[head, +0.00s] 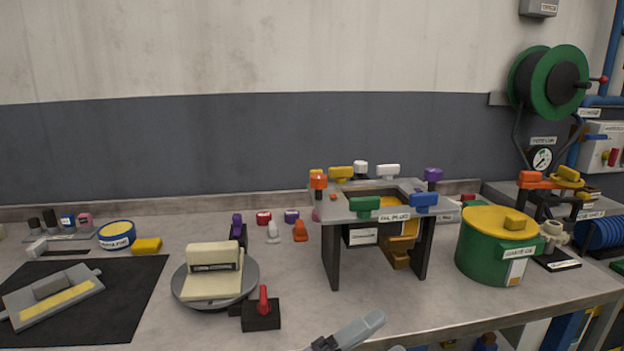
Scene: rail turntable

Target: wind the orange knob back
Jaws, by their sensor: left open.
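An orange knob (319,181) stands upright at the left corner of a grey raised stand (345,211) with dark legs. The stand carries several coloured knobs around a rectangular opening and a label on its front edge. Other orange pieces are a small one on the bench (300,231) and a block on the right-hand fixture (537,180). My left gripper (371,334) is open at the bottom edge, in front of and below the stand, touching nothing visible. Much of it is cut off by the frame. My right gripper is not in view.
A round turntable (246,288) with a cream block sits left of the stand, beside a black base with a red lever (263,301). A green pot with a yellow lid (483,219) stands to the right. A black mat (130,308) lies at left. Bench in front of the stand is clear.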

